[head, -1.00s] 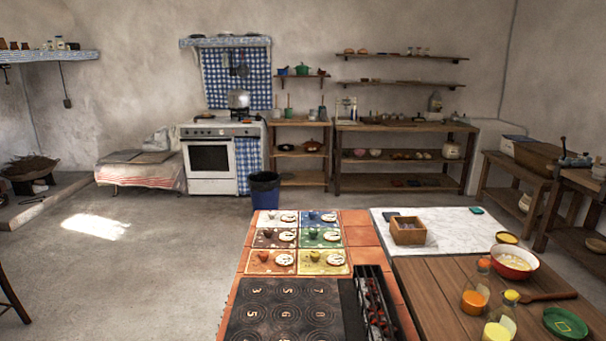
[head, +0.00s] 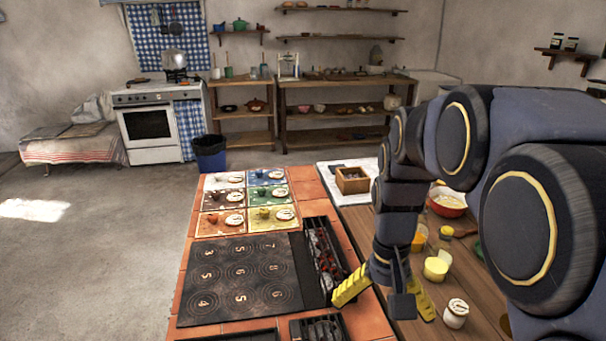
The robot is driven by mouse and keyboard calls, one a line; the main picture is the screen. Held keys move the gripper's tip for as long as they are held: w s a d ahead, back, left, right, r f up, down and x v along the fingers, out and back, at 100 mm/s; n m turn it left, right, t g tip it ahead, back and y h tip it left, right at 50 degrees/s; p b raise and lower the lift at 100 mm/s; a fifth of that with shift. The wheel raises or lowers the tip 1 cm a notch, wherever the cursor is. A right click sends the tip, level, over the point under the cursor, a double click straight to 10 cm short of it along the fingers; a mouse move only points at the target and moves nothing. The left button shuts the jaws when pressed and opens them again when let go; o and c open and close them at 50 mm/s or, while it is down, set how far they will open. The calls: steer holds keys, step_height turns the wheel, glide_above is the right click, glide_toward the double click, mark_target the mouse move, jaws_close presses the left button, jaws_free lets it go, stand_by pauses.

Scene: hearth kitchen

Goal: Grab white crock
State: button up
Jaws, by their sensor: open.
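A small white crock (head: 456,314) with a pale lid stands upright on the wooden board (head: 470,262) at the lower right. My gripper (head: 384,307) hangs low over the counter with its two yellow fingers spread wide. It is open, and nothing shows between the fingers. The crock stands just right of the right finger, outside the jaws. There seems to be a narrow gap between them, but I cannot tell the depth.
A yellow jar (head: 436,267) and a red bowl (head: 447,203) stand behind the crock, partly hidden by my arm. A black grill trough (head: 322,256) lies left of my gripper. The dark numbered board (head: 240,275) is clear on top.

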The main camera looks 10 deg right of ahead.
steer(key=w+d+f+m, duration=0.3)
steer(key=w+d+f, duration=0.1)
steer(key=w+d, duration=0.45)
steer(key=m+t, duration=0.1)
steer(key=m, duration=0.6)
glide_above(456, 314)
steer(key=w+d, duration=0.2)
steer(key=w, duration=0.1)
steer(key=f, duration=1.7)
steer(key=shift+s+a+f, duration=0.15)
steer(key=shift+s+f, duration=0.1)
steer(key=shift+f, duration=0.1)
steer(key=shift+d+f, duration=0.25)
steer(key=shift+s+f, duration=0.1)
steer(key=shift+f, duration=0.3)
steer(key=f, duration=0.7)
steer(key=shift+s, duration=0.25)
steer(key=c, duration=1.1)
